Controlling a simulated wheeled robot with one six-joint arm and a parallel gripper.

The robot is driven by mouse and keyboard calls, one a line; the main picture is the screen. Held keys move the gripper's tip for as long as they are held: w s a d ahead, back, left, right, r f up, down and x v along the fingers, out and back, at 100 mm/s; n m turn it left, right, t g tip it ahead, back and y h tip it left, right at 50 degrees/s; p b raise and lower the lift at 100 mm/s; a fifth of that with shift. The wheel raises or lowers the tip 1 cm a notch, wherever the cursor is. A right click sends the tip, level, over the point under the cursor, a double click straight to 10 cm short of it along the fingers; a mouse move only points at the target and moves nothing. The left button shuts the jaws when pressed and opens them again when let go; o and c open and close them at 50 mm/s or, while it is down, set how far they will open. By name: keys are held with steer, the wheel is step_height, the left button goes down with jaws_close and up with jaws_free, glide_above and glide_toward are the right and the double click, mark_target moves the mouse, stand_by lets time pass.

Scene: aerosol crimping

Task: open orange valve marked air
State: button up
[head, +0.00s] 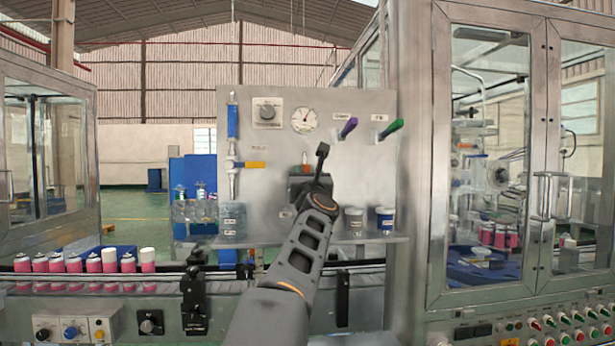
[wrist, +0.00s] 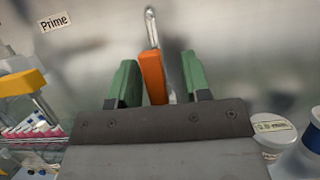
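An orange valve handle (wrist: 152,77) stands upright between my fingers in the wrist view, below a thin metal pipe on the grey panel. My gripper (wrist: 158,80) is open in the wrist view. Its two green fingers stand either side of the orange handle, the left one closer, with a gap visible on the right. I cannot tell how deep the handle sits between them. No label marked air is readable.
A yellow-orange handle (head: 249,164) sits left on the panel (head: 270,200), near a "Prime" label (wrist: 54,21). Purple (head: 348,127) and green (head: 391,129) levers stick out at upper right. Pink cans (head: 75,263) line the conveyor.

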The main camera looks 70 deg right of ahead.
steer(key=b+v, duration=0.3)
steer(key=v, duration=1.1)
steer(key=shift+b, duration=0.3)
steer(key=w+a+f+n+t+y+p, duration=0.2)
steer(key=w+a+f+n+y, duration=0.25)
steer(key=w+n, duration=0.3)
steer(key=w+a+f+n+t+y+p, duration=0.2)
steer(key=w+a+f+n+y, duration=0.25)
steer(key=w, duration=0.45)
steer(key=w+a+f+n+t+y+p, duration=0.2)
steer(key=w+a+n+y+p, duration=0.15)
steer(key=w+n+y, duration=0.4)
steer(key=w+a+f+n+g+y+p, duration=0.1)
steer(key=w+a+f+n+y, duration=0.15)
steer(key=a+n, duration=0.3)
steer(key=w+a+f+n+g+y+p, duration=0.1)
steer(key=w+a+f+n+g, duration=0.1)
steer(key=a+f+n, duration=0.3)
steer(key=s+a+f+n+g+p, duration=0.2)
steer(key=s+a+f+n+g, duration=0.2)
steer(key=a+n, duration=0.5)
steer(key=s+a+f+n+g+p, duration=0.3)
steer(key=a+f+n, duration=0.4)
steer(key=n, duration=0.3)
steer(key=shift+s+a+n+g+y, duration=0.35)
steer(key=shift+s+a+g, duration=0.25)
steer(key=shift+s+a, duration=0.25)
